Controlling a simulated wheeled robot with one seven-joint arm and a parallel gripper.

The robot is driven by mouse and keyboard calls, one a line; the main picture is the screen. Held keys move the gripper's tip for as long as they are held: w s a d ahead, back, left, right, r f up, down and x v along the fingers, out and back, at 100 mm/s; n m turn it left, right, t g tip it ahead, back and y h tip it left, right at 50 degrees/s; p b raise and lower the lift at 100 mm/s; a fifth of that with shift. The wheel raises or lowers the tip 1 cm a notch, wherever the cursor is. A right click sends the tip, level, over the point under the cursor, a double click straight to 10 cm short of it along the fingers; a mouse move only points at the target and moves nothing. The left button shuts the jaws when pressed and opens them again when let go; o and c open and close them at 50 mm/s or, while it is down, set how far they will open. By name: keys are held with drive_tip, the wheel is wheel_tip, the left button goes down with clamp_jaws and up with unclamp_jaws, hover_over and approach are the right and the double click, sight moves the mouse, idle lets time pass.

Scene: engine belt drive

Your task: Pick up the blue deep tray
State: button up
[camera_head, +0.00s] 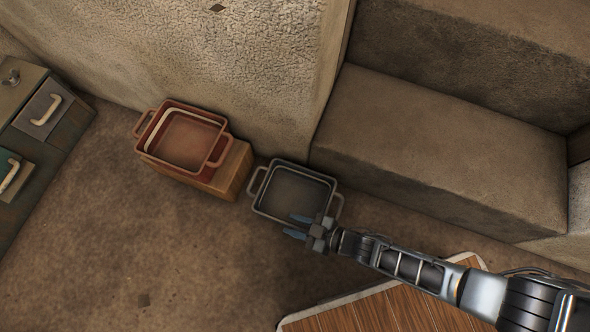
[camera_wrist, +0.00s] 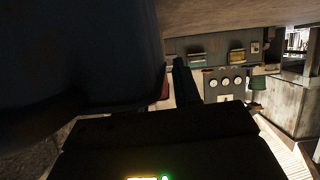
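The deep tray (camera_head: 288,190) looks dark grey-blue in the head view, with a loop handle at each end. It sits low beside the wooden block, open side up. My gripper (camera_head: 290,225) is at its near right side. The two fingers look spread, one over the tray's inside and one outside the near wall. Contact with the wall cannot be made out. In the wrist view a large dark blue surface, apparently the tray (camera_wrist: 80,50), fills the upper left; one dark finger (camera_wrist: 184,82) stands beside it.
A red tray (camera_head: 185,140) with handles rests on a wooden block (camera_head: 232,172) to the left. A stone step (camera_head: 440,150) rises at right. Drawers (camera_head: 40,110) stand at far left. A wooden slatted surface (camera_head: 390,308) lies at the bottom. The floor at lower left is clear.

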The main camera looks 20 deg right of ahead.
clamp_jaws()
idle(1.2)
